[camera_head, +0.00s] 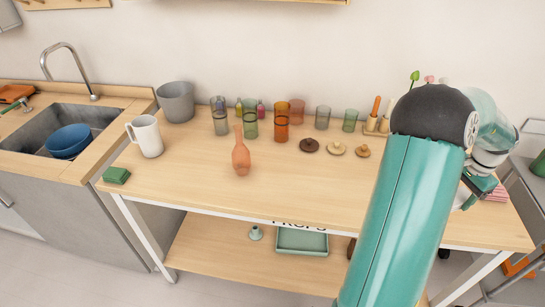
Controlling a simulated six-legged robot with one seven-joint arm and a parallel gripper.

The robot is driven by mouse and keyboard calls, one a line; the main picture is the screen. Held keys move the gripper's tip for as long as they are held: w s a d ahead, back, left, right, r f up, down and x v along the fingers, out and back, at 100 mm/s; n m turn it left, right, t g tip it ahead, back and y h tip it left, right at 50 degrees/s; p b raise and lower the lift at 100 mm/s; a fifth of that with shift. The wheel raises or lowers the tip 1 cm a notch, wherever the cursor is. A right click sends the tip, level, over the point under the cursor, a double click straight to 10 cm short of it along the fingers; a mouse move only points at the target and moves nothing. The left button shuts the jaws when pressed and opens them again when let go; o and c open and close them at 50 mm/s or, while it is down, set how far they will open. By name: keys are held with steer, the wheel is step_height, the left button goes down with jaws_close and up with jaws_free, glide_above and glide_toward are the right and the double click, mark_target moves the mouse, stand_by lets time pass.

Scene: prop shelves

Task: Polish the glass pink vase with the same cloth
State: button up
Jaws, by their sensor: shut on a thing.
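The pink vase (241,158), salmon-coloured with a round body and narrow neck, stands upright near the middle of the wooden table (190,185). My gripper (480,188) is at the table's right end, far from the vase and partly hidden behind my teal arm. A pink-and-white striped cloth (497,194) shows right beside the jaws. The gripper is shut on the cloth, though the contact itself is hard to see.
Several coloured glasses (281,122) stand along the back, with small brown lids (309,146) in front. A white mug (146,136), grey pot (176,101) and green sponge (116,175) are at left. The table front around the vase is clear.

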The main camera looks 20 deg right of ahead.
stand_by(0.4)
steer(key=shift+w+f, duration=0.1)
steer(key=shift+f, duration=0.55)
steer(key=shift+s+a, duration=0.4)
steer(key=shift+s, duration=0.4)
steer(key=shift+s+a, duration=0.35)
steer(key=shift+s, duration=0.45)
steer(key=shift+r, duration=0.1)
step_height(320, 180, up, 7)
stand_by(1.0)
